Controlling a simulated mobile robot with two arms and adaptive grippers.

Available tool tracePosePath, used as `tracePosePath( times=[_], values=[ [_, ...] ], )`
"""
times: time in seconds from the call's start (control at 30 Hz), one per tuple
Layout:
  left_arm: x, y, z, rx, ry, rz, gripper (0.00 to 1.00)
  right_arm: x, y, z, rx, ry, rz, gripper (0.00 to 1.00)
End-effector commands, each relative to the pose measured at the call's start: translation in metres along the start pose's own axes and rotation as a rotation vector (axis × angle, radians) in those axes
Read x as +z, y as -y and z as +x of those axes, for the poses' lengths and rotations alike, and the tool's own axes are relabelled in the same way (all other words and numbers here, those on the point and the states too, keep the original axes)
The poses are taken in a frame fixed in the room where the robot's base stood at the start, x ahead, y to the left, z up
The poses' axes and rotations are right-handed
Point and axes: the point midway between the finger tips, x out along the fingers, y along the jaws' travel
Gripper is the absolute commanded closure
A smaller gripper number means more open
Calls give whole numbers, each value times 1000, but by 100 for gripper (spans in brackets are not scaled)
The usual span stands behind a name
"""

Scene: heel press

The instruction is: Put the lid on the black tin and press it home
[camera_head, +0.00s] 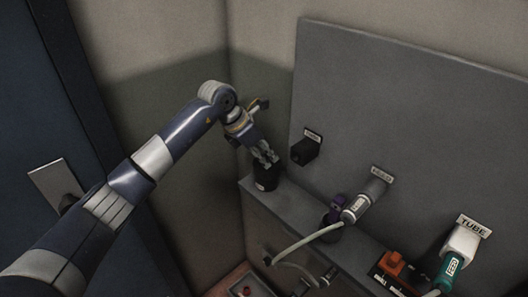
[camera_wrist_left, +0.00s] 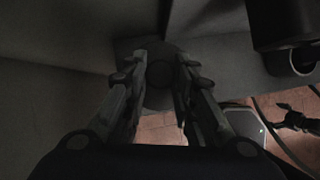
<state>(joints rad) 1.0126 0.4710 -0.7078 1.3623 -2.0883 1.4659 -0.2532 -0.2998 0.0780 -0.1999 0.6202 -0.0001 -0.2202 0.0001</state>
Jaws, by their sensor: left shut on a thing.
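The black tin (camera_head: 265,183) stands on the left end of the grey ledge and has a small white label on its front. My left gripper (camera_head: 265,160) is directly above the tin, pointing down, with its fingertips at the tin's top. In the left wrist view my left gripper (camera_wrist_left: 160,70) is shut on a round dark knob, which appears to be part of the lid (camera_wrist_left: 160,99). The scene is dark, and I cannot tell whether the lid is seated on the tin or just above it. My right gripper is not in view.
A grey back panel (camera_head: 420,110) rises behind the ledge (camera_head: 300,208). On it are a black block (camera_head: 305,151), a grey cylinder with a hose (camera_head: 366,200) and a white TUBE fitting (camera_head: 461,238). An orange part (camera_head: 394,264) sits at the right. Walls close in at the left.

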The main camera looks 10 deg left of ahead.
Motion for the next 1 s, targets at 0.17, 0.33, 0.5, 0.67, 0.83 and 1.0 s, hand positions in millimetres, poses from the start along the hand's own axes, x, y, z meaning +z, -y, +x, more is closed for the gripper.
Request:
tracePosePath(
  times=[0.17,0.33,0.5,0.67,0.83,1.0],
  values=[
    [0,0,0,0,1,0,89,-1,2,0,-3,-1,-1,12],
    [0,0,0,0,1,0,89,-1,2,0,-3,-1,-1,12],
    [0,0,1,1,0,0,89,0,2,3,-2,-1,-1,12],
    [0,0,1,0,0,0,89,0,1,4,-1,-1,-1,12],
    [0,0,1,0,1,0,89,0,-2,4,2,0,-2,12],
    [-2,0,4,0,0,0,89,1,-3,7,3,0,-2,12]
  ],
)
